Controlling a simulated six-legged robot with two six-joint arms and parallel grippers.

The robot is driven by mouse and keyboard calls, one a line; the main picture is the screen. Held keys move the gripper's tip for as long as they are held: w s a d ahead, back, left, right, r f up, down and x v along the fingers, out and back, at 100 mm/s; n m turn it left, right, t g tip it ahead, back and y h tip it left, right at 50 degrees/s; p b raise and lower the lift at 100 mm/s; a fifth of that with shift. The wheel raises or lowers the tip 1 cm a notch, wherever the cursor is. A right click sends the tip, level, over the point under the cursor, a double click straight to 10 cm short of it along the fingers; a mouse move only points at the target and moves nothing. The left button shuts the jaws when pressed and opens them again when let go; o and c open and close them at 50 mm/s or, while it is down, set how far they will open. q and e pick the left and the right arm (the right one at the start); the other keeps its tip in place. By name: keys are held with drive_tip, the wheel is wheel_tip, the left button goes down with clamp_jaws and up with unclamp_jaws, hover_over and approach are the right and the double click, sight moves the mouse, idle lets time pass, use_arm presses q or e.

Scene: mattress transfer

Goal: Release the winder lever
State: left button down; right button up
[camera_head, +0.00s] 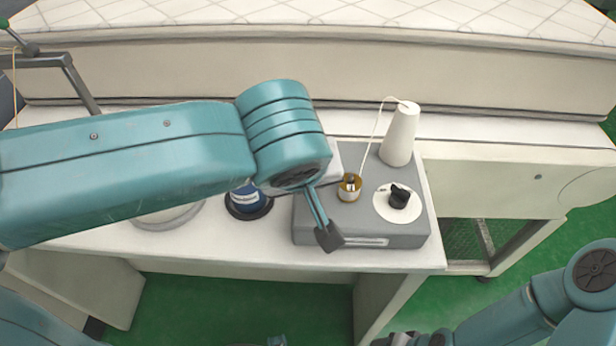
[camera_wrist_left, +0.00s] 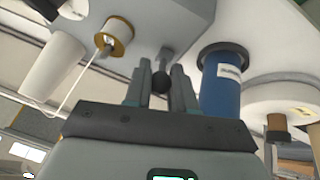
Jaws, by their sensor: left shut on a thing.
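The winder is a grey box (camera_head: 375,228) on the white table. It carries a brass bobbin (camera_head: 349,187), a black knob (camera_head: 399,196) on a white dial and a white thread cone (camera_head: 401,135). In the left wrist view, the winder lever (camera_wrist_left: 160,82) shows as a dark ball-ended stick between the two fingers of my left gripper (camera_wrist_left: 161,78), which is shut on it. My right gripper (camera_head: 402,339) is barely visible at the bottom edge, away from the winder.
A blue can (camera_head: 248,198) stands left of the winder, close to my left gripper in the left wrist view (camera_wrist_left: 222,88). A round white item (camera_head: 168,216) is partly behind my left arm. A quilted mattress (camera_head: 420,14) lies behind. The table's front edge is clear.

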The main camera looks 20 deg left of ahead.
use_arm(q)
drive_tip(key=shift+r, duration=0.1)
drive_tip(key=c, duration=1)
unclamp_jaws()
drive_tip(key=p+v, duration=0.3)
drive_tip(key=v, duration=1.3)
drive_tip(key=shift+r, duration=0.1)
